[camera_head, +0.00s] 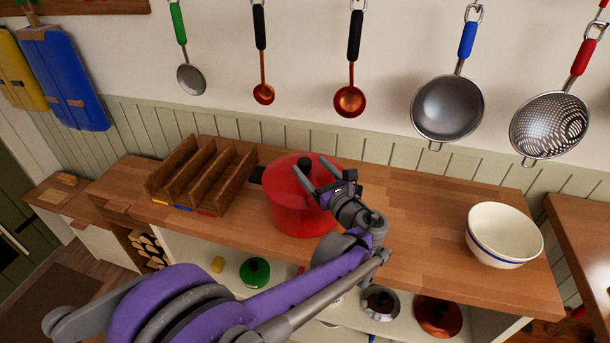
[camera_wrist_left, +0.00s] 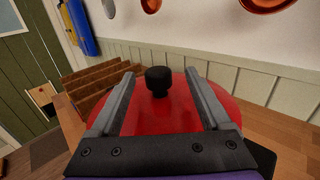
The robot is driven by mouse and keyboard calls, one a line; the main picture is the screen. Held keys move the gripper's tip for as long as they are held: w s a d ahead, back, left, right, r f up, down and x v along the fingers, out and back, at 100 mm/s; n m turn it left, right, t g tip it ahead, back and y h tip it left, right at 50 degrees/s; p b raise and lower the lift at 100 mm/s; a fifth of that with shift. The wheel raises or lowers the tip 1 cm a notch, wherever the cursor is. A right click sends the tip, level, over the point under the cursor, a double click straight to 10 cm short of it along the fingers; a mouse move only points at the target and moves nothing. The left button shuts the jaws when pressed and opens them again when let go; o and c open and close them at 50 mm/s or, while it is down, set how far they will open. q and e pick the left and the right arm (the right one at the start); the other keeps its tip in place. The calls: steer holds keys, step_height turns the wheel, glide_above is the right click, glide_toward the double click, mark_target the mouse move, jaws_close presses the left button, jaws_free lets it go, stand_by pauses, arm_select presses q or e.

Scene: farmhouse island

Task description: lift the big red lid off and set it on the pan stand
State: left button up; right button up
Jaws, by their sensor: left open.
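A big red pot (camera_head: 299,215) stands on the wooden counter with its red lid (camera_head: 285,178) on top. The lid has a black knob (camera_head: 305,164); the knob also shows in the left wrist view (camera_wrist_left: 158,82). My left gripper (camera_head: 318,178) is open over the lid, with its fingers pointing towards the knob. In the left wrist view the knob appears between and just beyond the fingertips, and I cannot tell whether they touch it. The wooden pan stand (camera_head: 203,178), with several slots, is left of the pot and empty. My right gripper is not in view.
A cream bowl (camera_head: 503,236) with a blue stripe stands at the counter's right. Ladles and strainers hang on the wall behind. Smaller lidded pots, one green (camera_head: 255,271) and one copper (camera_head: 438,316), are on the shelf below. The counter between pot and bowl is clear.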

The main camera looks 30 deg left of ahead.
mark_target(308, 165)
arm_select(q)
steer(key=x, duration=0.3)
steer(key=shift+s+a+r, duration=0.1)
steer(key=shift+s+r, duration=0.05)
steer(key=shift+s, duration=0.05)
steer(key=shift+w+a, duration=0.3)
steer(key=shift+a, duration=0.05)
steer(key=shift+s, duration=0.1)
steer(key=shift+c, duration=1.2)
jaws_close()
